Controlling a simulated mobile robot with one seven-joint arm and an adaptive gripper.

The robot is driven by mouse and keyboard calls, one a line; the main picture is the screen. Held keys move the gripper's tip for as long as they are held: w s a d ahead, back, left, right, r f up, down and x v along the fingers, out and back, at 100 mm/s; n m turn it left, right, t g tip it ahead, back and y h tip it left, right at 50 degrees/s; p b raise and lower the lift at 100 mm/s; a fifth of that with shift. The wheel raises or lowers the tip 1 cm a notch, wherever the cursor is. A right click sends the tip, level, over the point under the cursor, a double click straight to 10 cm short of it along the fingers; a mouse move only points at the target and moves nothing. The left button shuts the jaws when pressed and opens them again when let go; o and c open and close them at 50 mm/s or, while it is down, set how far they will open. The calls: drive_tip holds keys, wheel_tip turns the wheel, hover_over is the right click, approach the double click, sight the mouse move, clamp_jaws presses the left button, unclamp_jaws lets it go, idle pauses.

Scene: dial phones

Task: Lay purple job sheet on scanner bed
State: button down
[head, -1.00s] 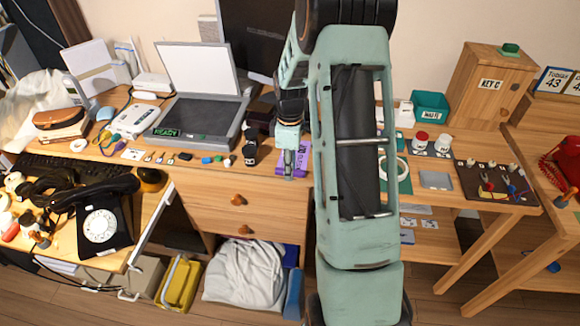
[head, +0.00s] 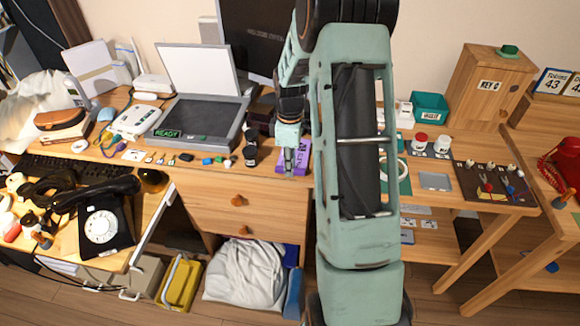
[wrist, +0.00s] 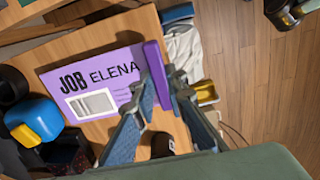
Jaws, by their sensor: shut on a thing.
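The purple job sheet (head: 301,158), marked "JOB ELENA", is at the desk's front edge in the head view. The wrist view shows its printed face (wrist: 110,72) and a raised purple tab along one edge. My gripper (wrist: 160,88) has one finger on each side of this tab and is shut on it. In the head view my gripper (head: 289,163) points down at the sheet, partly covering it. Whether the sheet touches the desk is unclear. The scanner (head: 240,120) is to the left, its lid raised, its dark bed bare and its display reading "READY".
Small items, including a dark bottle (head: 250,152), line the desk front between sheet and scanner. A monitor (head: 246,38) stands behind. A black dial phone (head: 100,225) is at lower left. My arm hides part of the desk's right side.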

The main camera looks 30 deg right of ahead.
drive_tip(key=shift+r+p, duration=1.15)
drive_tip(key=shift+r, duration=0.75)
drive_tip(key=shift+a, duration=0.1)
